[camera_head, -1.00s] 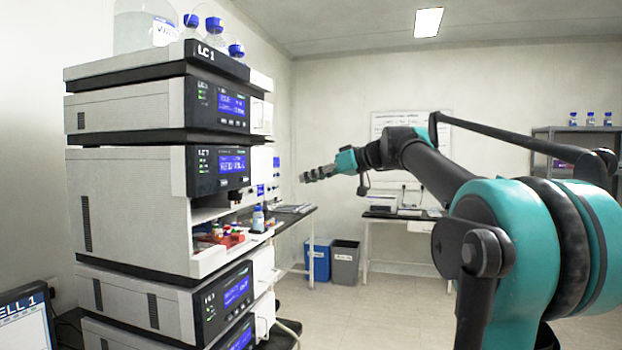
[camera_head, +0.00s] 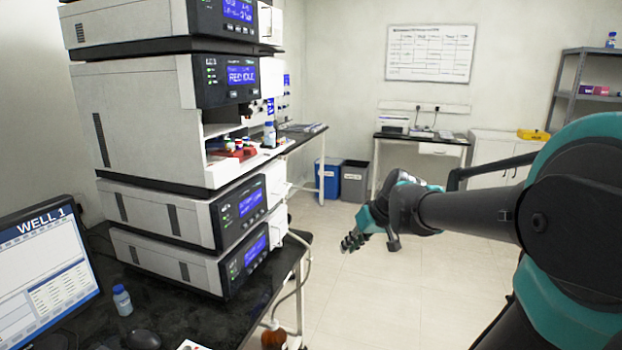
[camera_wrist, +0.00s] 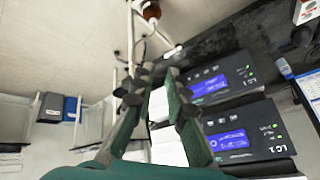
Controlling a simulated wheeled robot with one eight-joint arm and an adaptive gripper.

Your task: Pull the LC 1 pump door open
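The LC 1 instrument stack (camera_head: 150,130) stands on the dark bench at the left in the head view. Its two lowest modules have dark front panels with blue screens, an upper one (camera_head: 240,204) and a bottom one (camera_head: 246,258). White door fronts sit beside these panels, one next to the upper module (camera_head: 276,181); none looks swung open, and I cannot read which is the pump door. My gripper (camera_head: 352,242) is empty, apart from the stack, to its right. In the wrist view, its fingers (camera_wrist: 152,80) are spread, with the LC 1 panels (camera_wrist: 232,135) upside down beyond them.
A monitor (camera_head: 42,280) and a small bottle (camera_head: 122,300) stand on the bench at the lower left. An orange-brown bottle (camera_head: 273,336) with tubing is below the bench edge. Blue (camera_head: 327,178) and grey (camera_head: 354,181) bins stand behind. The floor around my gripper is clear.

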